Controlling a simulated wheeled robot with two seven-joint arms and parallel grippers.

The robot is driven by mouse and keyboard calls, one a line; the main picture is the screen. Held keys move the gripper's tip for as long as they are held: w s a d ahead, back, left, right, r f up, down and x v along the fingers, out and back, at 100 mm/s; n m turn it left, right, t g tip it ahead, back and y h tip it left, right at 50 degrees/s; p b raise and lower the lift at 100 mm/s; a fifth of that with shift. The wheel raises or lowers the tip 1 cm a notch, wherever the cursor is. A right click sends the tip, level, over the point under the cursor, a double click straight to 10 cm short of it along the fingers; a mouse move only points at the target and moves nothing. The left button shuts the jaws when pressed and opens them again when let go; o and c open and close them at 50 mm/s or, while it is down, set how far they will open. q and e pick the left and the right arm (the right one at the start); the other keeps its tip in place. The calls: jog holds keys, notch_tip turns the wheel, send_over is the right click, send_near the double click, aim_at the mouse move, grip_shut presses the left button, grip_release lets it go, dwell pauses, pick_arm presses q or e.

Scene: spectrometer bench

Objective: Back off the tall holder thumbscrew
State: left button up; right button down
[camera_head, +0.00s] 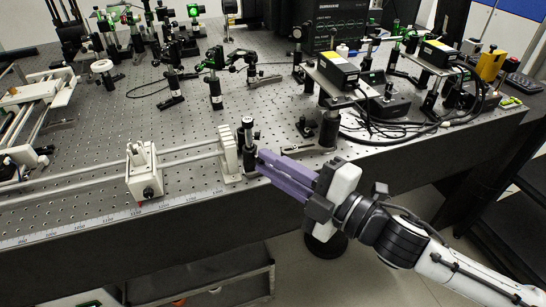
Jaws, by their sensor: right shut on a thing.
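The tall holder (250,152) is a dark upright post holder near the front edge of the bench, just right of a cream rail end block. My left gripper is not in view.
The cream end block (229,153) and rails stand close left of the fingertips, with a white carriage (144,172) further left. A black slotted clamp (300,150) lies right of the holder. Many optics posts and boxed lasers (338,70) stand behind. The perforated bench (205,125) has bare patches.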

pick_arm(q)
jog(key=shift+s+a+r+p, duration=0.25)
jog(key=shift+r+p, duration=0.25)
jog(key=shift+p, duration=0.25)
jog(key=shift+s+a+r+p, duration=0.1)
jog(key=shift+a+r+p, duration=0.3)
jog(key=shift+p, duration=0.3)
pick_arm(e)
jog(key=shift+n, duration=4.2)
jog(key=c, duration=1.7)
grip_release()
jog(key=shift+c, duration=0.2)
